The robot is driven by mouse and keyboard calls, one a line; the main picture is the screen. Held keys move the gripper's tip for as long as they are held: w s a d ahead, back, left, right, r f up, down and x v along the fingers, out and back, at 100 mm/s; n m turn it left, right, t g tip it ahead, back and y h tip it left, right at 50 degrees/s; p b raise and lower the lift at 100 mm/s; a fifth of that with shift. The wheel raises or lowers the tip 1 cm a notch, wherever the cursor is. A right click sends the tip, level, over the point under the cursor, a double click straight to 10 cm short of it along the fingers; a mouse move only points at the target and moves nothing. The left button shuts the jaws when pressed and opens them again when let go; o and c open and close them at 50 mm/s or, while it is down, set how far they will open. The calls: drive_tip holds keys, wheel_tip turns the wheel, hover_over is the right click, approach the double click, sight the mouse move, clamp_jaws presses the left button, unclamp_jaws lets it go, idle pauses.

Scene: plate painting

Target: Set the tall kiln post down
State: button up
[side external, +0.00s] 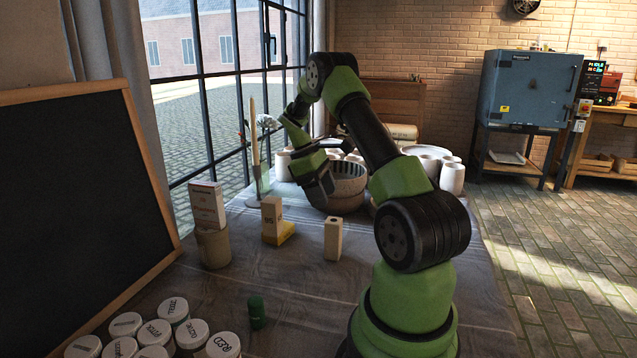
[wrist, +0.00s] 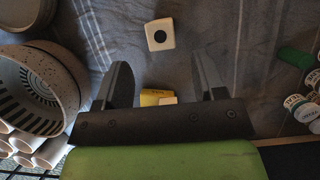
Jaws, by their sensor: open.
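Two cream kiln posts stand upright on the cloth. The one marked with a number (side external: 271,218) looks the taller and stands beside a yellow block (side external: 286,231); whether it touches the block I cannot tell. The other post (side external: 333,240) has a dark hole in its top and stands to the right; it also shows in the wrist view (wrist: 160,36), beyond my fingertips. My gripper (side external: 324,186) is open and holds nothing. In the wrist view its two fingers (wrist: 163,72) are spread, with the yellow block (wrist: 150,97) and a cream piece partly hidden behind the gripper's body.
A box (side external: 206,205) sits on a canister (side external: 213,247) at the left. Lidded jars (side external: 173,310) and a green-topped object (side external: 256,309) are at the front.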

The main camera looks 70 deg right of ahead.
drive_tip(key=w+a+r+m+t+h, duration=0.1)
drive_tip(key=w+a+r+t, duration=0.15)
drive_tip(key=a+r, duration=0.45)
drive_tip(key=w+a+r+t, duration=0.2)
drive_tip(key=w+a+r, duration=0.1)
drive_tip(key=a+r, duration=0.45)
drive_tip(key=s+a+r+m+t+y, duration=0.1)
drive_tip(key=s+a+t, duration=0.2)
drive_tip(key=a, duration=0.6)
drive_tip(key=s+a+r+m+t+y, duration=0.1)
drive_tip(key=s+a+m+t+y, duration=0.1)
drive_tip(key=s+a+t, duration=0.2)
drive_tip(key=s+a, duration=0.3)
drive_tip(key=a, duration=0.2)
drive_tip(key=shift+s+r, duration=0.2)
